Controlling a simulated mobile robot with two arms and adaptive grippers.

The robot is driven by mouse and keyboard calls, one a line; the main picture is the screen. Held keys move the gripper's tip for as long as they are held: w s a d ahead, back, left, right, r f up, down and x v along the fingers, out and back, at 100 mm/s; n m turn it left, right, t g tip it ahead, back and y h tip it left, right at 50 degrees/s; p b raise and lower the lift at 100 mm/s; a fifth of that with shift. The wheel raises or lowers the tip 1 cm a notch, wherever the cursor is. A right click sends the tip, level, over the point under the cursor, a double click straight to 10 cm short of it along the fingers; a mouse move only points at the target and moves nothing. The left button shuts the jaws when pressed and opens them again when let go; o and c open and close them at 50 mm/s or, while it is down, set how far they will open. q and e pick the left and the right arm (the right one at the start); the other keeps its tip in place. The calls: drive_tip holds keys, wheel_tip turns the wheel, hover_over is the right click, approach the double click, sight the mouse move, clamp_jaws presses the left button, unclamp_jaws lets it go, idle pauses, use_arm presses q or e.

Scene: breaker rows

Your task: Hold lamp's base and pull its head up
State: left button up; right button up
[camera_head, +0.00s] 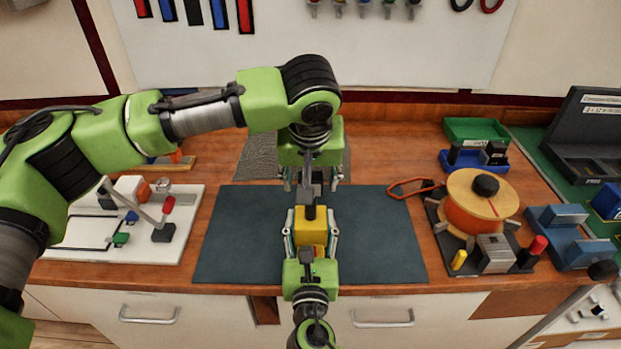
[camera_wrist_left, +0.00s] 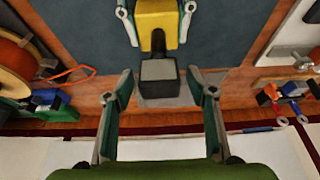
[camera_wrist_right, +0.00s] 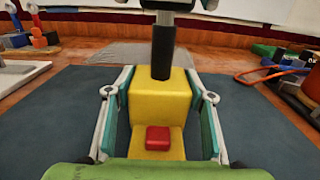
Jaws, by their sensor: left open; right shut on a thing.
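The lamp has a yellow base (camera_head: 310,226) with a dark neck and a dark head (camera_wrist_left: 158,78). It stands on the dark mat (camera_head: 385,250). My right gripper (camera_wrist_right: 160,110) is shut on the yellow base, one finger on each side, with a red button (camera_wrist_right: 158,138) between them. My left gripper (camera_wrist_left: 160,92) is open, with its fingers apart on either side of the lamp's head and short of it in the left wrist view. In the head view the left gripper (camera_head: 309,182) is above and behind the base.
A wooden spool (camera_head: 480,190) and grey and blue blocks stand at the right. A white board (camera_head: 185,215) with a red-tipped lever is at the left. The mat is clear around the lamp.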

drive_tip(key=shift+r, duration=0.1)
use_arm(q)
clamp_jaws()
wheel_tip(320, 180, up, 8)
drive_tip(key=shift+f, duration=0.25)
drive_tip(key=shift+r, duration=0.1)
use_arm(e)
drive_tip(key=shift+f, duration=0.2)
use_arm(q)
unclamp_jaws()
use_arm(e)
drive_tip(key=shift+f, duration=0.1)
